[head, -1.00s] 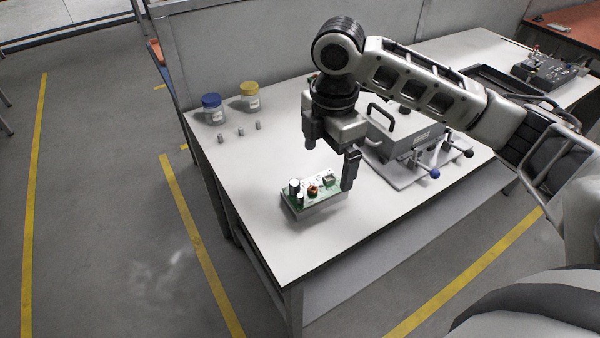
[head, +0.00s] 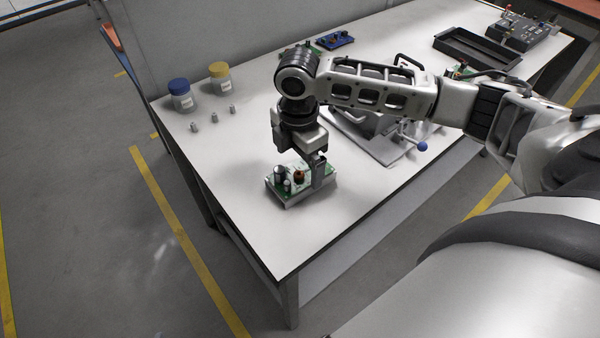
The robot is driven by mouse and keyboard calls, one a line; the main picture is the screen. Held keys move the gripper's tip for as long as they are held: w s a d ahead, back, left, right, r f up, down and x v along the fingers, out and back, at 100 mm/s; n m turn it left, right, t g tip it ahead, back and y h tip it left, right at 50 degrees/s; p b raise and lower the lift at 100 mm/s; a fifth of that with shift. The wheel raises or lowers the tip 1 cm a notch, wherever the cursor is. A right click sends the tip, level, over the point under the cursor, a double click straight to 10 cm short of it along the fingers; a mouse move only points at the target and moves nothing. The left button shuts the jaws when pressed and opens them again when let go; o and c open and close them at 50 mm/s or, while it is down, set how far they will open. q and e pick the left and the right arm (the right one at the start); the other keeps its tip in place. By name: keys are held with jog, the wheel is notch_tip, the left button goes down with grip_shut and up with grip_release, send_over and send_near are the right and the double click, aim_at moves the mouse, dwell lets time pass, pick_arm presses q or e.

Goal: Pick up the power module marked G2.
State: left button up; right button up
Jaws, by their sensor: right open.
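A power module (head: 291,203), a green board with capacitors and a copper coil on a pale base, sits on the white table near its front left edge. Its marking is too small to read, so I cannot tell if it is G2. My right gripper (head: 298,163) is open and points down over the module. One finger is at the module's right side, overlapping it in the picture; the other is toward its far left side. I cannot tell whether either finger touches it. My left gripper is not in view.
Jars with blue (head: 181,95) and yellow (head: 219,78) lids and small metal cylinders (head: 213,118) stand at the back left. A blue board (head: 335,40) lies at the back. A grey fixture (head: 375,140) is right of the gripper, a black tray (head: 475,47) farther right.

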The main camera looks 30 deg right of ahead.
aim_at(298, 170)
jog(key=f, duration=0.5)
jog(key=shift+w+d, duration=0.1)
jog(key=shift+w, duration=0.1)
jog(key=c, duration=1.3)
jog(key=shift+r, duration=0.1)
jog(key=shift+r, duration=0.15)
